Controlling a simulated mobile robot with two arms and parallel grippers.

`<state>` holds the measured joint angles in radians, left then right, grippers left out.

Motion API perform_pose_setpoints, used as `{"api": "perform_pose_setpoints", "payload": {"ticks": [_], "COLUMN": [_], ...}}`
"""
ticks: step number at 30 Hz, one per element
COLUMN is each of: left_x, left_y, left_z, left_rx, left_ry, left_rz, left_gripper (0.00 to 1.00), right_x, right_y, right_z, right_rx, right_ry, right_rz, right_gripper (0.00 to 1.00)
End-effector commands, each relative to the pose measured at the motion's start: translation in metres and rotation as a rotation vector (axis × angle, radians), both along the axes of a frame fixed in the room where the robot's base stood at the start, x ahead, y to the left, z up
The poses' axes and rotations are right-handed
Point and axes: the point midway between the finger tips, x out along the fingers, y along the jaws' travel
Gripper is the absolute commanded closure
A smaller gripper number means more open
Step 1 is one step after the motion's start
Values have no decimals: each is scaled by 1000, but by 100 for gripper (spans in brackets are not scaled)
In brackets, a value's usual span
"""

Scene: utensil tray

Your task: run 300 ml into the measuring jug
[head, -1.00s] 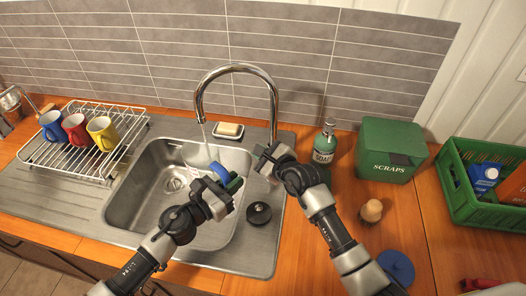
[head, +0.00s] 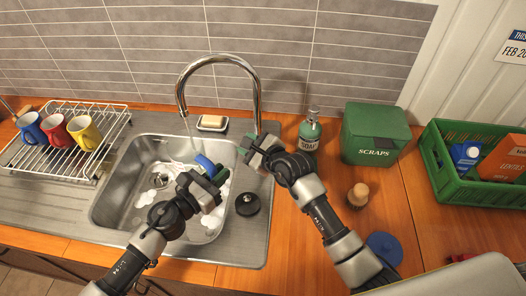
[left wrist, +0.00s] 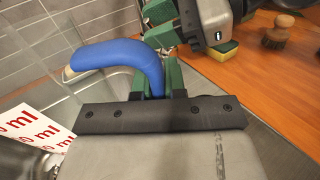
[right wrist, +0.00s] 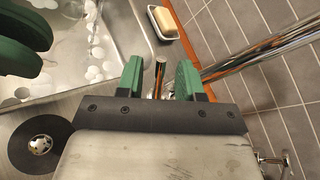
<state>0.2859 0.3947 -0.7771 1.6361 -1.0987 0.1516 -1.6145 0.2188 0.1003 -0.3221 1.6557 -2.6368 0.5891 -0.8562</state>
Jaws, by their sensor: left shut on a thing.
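The clear measuring jug (left wrist: 105,88), with a blue handle (head: 206,164) and a white scale with red "ml" marks (left wrist: 40,130), is over the sink (head: 112,205) below the spout. My left gripper (head: 209,184) is shut on the handle. A thin stream (head: 187,128) falls from the tap (head: 181,90) toward the jug. The water level in the jug cannot be read. My right gripper (head: 258,150) is at the tap's base. In the right wrist view its fingers stand open, with a short metal rod (right wrist: 160,75) between them, apart from both.
White splash-like patches (right wrist: 95,73) spread in the sink. A soap dish (head: 212,123) is behind it, a black plug (head: 247,203) beside it. The soap bottle (head: 310,132), scraps bin (head: 375,135) and brush (head: 358,195) stand right. A rack (head: 60,160) with mugs is left.

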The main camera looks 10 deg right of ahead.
Motion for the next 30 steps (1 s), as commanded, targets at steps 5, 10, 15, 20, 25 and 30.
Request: {"api": "perform_pose_setpoints", "payload": {"ticks": [5,10,15,20,25,30], "left_x": [0,0,0,0,0,1], "left_y": [0,0,0,0,0,0], "left_z": [1,1,1,1,1,1], "left_rx": [0,0,0,0,0,0], "left_ry": [-1,-1,-1,-1,-1,-3], "left_rz": [0,0,0,0,0,0], "left_gripper": [100,100,100,100,100,100], "right_x": [-27,-56,-78,-88,-89,-89], "right_y": [-16,-33,-46,-51,-52,-52], "right_z": [8,18,27,30,31,31], "right_rx": [-2,-2,-1,-1,-1,-1], "right_ry": [1,3,2,3,2,2], "right_rz": [0,0,1,2,1,1], "right_gripper": [63,63,63,63,63,63]}}
